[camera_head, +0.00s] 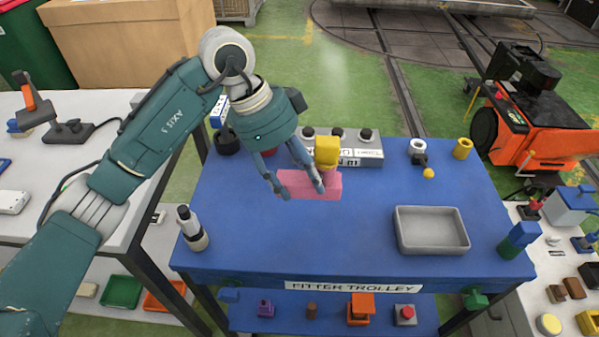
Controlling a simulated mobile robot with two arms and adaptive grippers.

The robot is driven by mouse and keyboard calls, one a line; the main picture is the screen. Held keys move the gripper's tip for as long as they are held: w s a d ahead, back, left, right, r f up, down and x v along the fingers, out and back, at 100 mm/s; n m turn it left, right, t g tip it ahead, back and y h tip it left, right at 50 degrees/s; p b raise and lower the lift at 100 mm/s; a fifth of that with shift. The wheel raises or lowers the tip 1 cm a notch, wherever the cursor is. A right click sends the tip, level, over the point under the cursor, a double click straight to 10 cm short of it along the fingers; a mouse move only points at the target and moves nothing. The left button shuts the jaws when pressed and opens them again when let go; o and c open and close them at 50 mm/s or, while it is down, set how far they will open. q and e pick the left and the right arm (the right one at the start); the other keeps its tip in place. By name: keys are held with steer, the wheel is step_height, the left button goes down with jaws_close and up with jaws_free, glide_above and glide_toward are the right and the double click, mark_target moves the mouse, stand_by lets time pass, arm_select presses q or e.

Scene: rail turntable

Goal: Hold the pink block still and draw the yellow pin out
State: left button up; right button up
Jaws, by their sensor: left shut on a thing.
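The pink block (322,188) lies on the blue top of the fitter trolley, left of centre. The yellow pin (327,150) stands up at the back of the block, its squarish head showing; its lower part is hidden. My left gripper (302,192) reaches down from the upper left with its fingers at the block. It is shut on the pink block, and its fingers cover part of the block's left side and front. My right gripper is not in view.
A grey tray (431,250) stands at the front right. A grey box with black knobs (362,152) stands behind the block. A yellow cup (462,148) is at the back right. The middle right is clear.

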mark_target(299, 195)
arm_select(q)
steer(key=shift+f+b, duration=1.4)
steer(key=shift+f, duration=1.25)
steer(key=shift+f+b, duration=0.35)
steer(key=shift+f, duration=0.3)
steer(key=shift+a+f+b, duration=0.1)
steer(key=shift+f+b, duration=0.25)
steer(key=shift+f, duration=0.3)
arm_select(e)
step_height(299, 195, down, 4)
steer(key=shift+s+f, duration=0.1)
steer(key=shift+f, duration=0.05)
arm_select(q)
steer(key=shift+f+b, duration=0.4)
steer(key=shift+f, duration=0.4)
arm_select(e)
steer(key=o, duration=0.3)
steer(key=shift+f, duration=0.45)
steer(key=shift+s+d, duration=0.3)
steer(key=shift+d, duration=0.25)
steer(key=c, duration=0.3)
arm_select(q)
steer(key=shift+f, duration=0.7)
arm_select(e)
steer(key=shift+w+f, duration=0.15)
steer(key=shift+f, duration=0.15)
arm_select(q)
steer(key=shift+s, duration=0.1)
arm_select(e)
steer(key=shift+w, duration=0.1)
